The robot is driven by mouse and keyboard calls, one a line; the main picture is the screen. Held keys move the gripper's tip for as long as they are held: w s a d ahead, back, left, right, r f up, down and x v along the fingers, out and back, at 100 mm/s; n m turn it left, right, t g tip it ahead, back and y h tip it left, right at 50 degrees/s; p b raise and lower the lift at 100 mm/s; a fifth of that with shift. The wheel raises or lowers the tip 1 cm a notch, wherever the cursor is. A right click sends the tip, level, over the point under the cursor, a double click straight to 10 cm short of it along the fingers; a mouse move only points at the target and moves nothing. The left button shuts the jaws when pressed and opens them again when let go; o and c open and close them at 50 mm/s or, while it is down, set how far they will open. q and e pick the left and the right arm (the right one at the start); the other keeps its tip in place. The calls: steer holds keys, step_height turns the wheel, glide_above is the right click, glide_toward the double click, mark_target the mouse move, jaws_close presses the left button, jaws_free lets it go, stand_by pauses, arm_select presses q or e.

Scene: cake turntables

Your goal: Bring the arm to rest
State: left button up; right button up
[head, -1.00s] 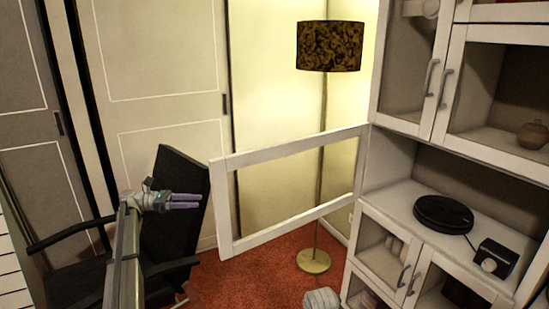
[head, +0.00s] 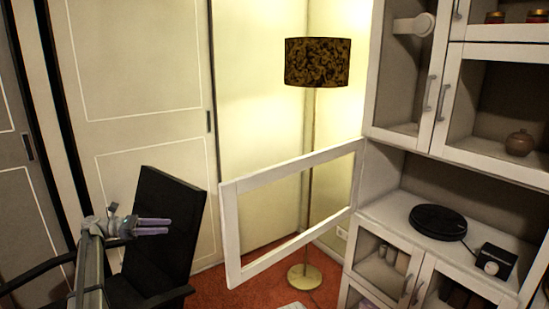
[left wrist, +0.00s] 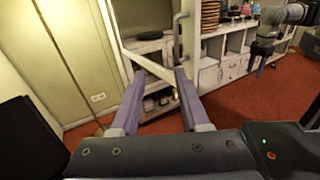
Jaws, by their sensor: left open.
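My left gripper (head: 168,226) hangs in front of the black office chair at the lower left of the head view, left of the open cabinet door (head: 230,240). Its purple fingers are apart with nothing between them; they also show in the left wrist view (left wrist: 157,85). The white-framed door appears beyond the fingers there, apart from them as far as I can tell. A grey jointed part at the upper right of the left wrist view looks like my right arm (left wrist: 288,14); its gripper (left wrist: 257,66) is too small to read. The right gripper is outside the head view.
The black chair (head: 165,215) stands close behind my left arm. A floor lamp (head: 317,62) stands behind the open door. The white cabinet (head: 390,195) at the right holds a black round turntable (head: 438,222) and a small black box (head: 492,262). Red carpet shows below.

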arm_select(q)
steer(key=s+d+f+m+g+y, duration=0.1)
steer(key=s+d+f+m+y, duration=0.3)
steer(key=s+d+f, duration=0.45)
steer(key=s+d+f+m+g+y, duration=0.1)
steer(key=s+d+f+m+y, duration=0.3)
steer(key=d, duration=0.7)
steer(key=s+d+f+m+y, duration=0.1)
steer(key=s+f+m+y, duration=0.4)
steer(key=s, duration=0.4)
steer(key=s+f+m+y, duration=0.35)
steer(key=s+m, duration=0.25)
steer(key=s, duration=0.2)
steer(key=s+d+r+m+y+p, duration=0.2)
steer(key=s+d+r+m+p, duration=0.2)
steer(key=d+r+p, duration=0.3)
steer(key=s+d+r, duration=0.1)
steer(key=d, duration=0.3)
steer(key=shift+g+p, duration=0.3)
steer(key=shift+p, duration=0.05)
